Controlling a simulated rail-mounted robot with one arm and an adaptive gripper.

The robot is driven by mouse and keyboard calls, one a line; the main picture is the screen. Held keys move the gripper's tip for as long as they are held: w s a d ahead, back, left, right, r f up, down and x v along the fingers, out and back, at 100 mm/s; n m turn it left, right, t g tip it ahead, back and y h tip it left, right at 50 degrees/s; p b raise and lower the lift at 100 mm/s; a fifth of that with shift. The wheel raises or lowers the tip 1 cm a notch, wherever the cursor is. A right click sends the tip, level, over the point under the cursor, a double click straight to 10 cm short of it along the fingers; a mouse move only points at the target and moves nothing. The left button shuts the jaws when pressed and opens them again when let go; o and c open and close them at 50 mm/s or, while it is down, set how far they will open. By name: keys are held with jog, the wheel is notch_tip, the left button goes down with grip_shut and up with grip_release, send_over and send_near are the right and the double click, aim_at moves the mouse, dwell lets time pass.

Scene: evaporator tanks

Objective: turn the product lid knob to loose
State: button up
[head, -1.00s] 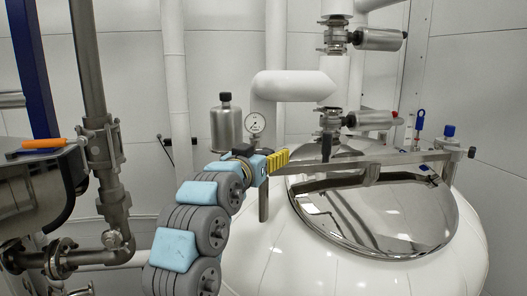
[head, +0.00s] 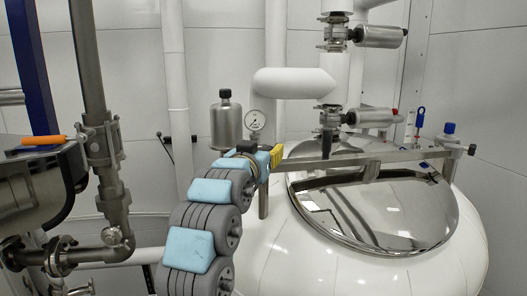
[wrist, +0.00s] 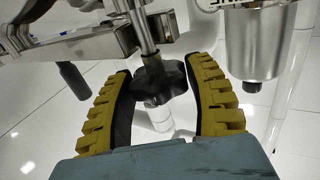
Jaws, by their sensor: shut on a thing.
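The product lid knob (wrist: 160,82) is a black lobed hand knob on a metal rod, seen in the wrist view between my yellow fingers. My gripper (wrist: 161,68) is shut on it, with a finger on either side. In the head view my gripper (head: 277,155) is at the left end of the lid's metal bar (head: 330,163), and the knob is hidden there. The polished domed lid (head: 385,210) sits on the white tank (head: 290,255), under the bar. The knob's exact turn angle cannot be told.
A pressure gauge (head: 253,119) and a steel canister (head: 226,125) stand just behind my gripper. Pipes with valves (head: 330,118) rise behind the lid. A blue-capped fitting (head: 449,129) is at the bar's right end. Dark pipework (head: 112,180) stands at the left.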

jog(key=n+y, duration=0.1)
jog(key=y, duration=0.1)
jog(key=n+y+b, duration=0.1)
jog(key=n+y, duration=0.1)
jog(key=y, duration=0.1)
jog(key=n+y, duration=0.1)
jog(key=y, duration=0.1)
jog(key=shift+d+n+t, duration=0.25)
jog(key=shift+n+t, duration=0.15)
jog(key=n+g+y, duration=0.1)
jog(key=n+y, duration=0.2)
jog(key=y, duration=0.2)
jog(key=shift+r+y, duration=0.15)
jog(key=shift+y, duration=0.15)
jog(key=n+g+y+p, duration=0.2)
jog(key=n+g+y, duration=0.1)
jog(key=n+y, duration=0.1)
jog(key=shift+a+r+y, duration=0.1)
jog(key=shift+y, duration=0.3)
jog(key=shift+a+n+g+y+p, duration=0.1)
jog(key=shift+n+g+y+p, duration=0.9)
jog(key=shift+g, duration=0.3)
jog(key=shift+n+g+y+p, duration=0.7)
jog(key=shift+n+g+y, duration=0.3)
jog(key=shift+g, duration=0.3)
jog(key=shift+f+n+g, duration=0.3)
jog(key=shift+g, duration=0.2)
jog(key=o, duration=1.2)
